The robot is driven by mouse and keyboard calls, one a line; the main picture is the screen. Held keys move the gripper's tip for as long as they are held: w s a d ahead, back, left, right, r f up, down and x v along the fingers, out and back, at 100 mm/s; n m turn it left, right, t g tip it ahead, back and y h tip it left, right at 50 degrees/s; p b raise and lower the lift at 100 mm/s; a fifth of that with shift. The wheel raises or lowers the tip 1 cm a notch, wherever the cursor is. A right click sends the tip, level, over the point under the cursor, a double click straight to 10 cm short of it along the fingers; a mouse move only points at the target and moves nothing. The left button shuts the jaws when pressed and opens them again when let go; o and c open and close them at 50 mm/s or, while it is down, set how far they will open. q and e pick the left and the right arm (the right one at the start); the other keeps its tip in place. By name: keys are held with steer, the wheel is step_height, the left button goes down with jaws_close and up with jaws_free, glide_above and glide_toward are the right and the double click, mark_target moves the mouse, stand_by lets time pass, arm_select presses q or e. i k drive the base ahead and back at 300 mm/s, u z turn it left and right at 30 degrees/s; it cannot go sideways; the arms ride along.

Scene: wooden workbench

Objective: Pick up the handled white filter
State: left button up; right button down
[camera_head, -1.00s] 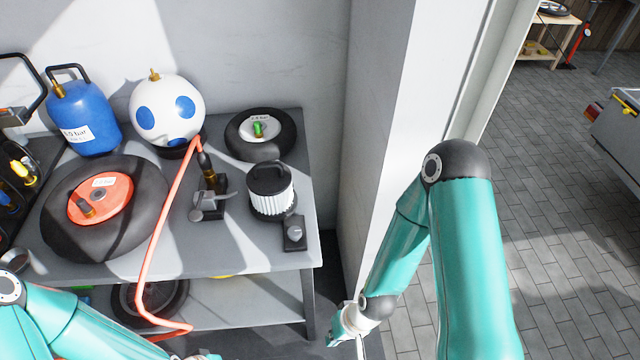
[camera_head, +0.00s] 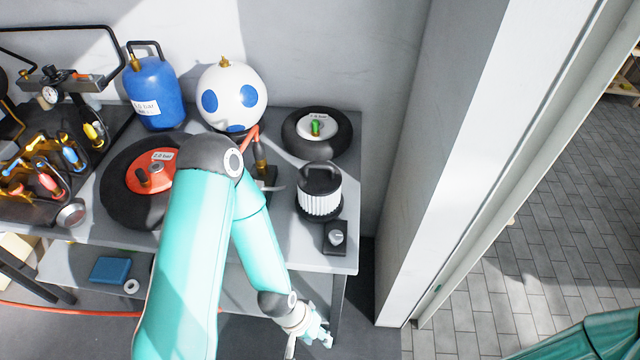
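The white filter (camera_head: 320,204) has pleated white sides and a black top with a black loop handle (camera_head: 320,170). It stands upright near the right end of the grey bench top (camera_head: 298,254). My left arm reaches across the front of the bench. My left gripper (camera_head: 312,340) points down in front of the bench's right front corner, below and apart from the filter. Its fingers look spread, with nothing seen between them. My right arm shows only at the lower right corner, and its gripper is out of view.
A small black block with a grey knob (camera_head: 336,238) sits just in front of the filter. A small black wheel (camera_head: 318,146) is behind it. A white ball with blue spots (camera_head: 232,98), a blue tank (camera_head: 157,96) and a large tyre stand left. A wall pillar rises right.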

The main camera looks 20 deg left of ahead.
mark_target(319, 183)
steer(key=u, duration=0.2)
steer(key=k, duration=1.15)
steer(key=u, duration=0.35)
steer(key=i, duration=1.45)
steer(key=k, duration=0.5)
